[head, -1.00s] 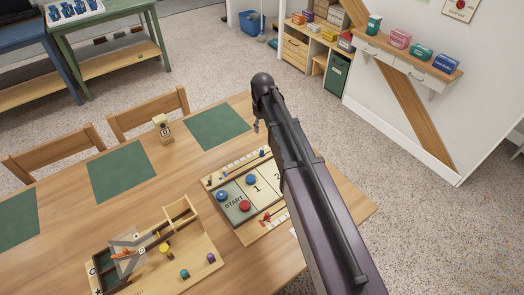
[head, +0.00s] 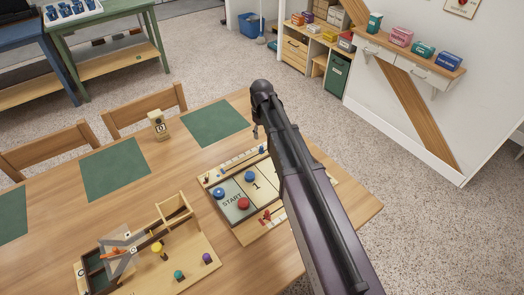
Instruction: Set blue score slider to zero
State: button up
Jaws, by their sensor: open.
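The game board (head: 214,203) lies on the wooden table, with a "START" field and numbered fields. Blue discs and a red disc (head: 243,203) lie on these fields. A score rail (head: 238,161) with pale markers runs along the board's far edge. A small blue piece, seemingly the blue score slider (head: 262,149), sits near that rail's right end. Red pieces (head: 265,217) sit on the near rail. My gripper (head: 256,132) is above the table beyond the far rail, apart from the slider. Only a small dark part of it shows below my arm's end. My arm hides the board's right part.
A wooden tray (head: 205,252) with coloured pegs stands left of the board. Green mats (head: 115,169), a small wooden block-like stand (head: 158,125) and two chairs are farther back. The table's right edge (head: 372,208) is beyond my arm. Open floor lies past it.

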aim_at(261, 146)
jog(key=shift+f+b, duration=3.6)
jog(key=shift+f, duration=0.3)
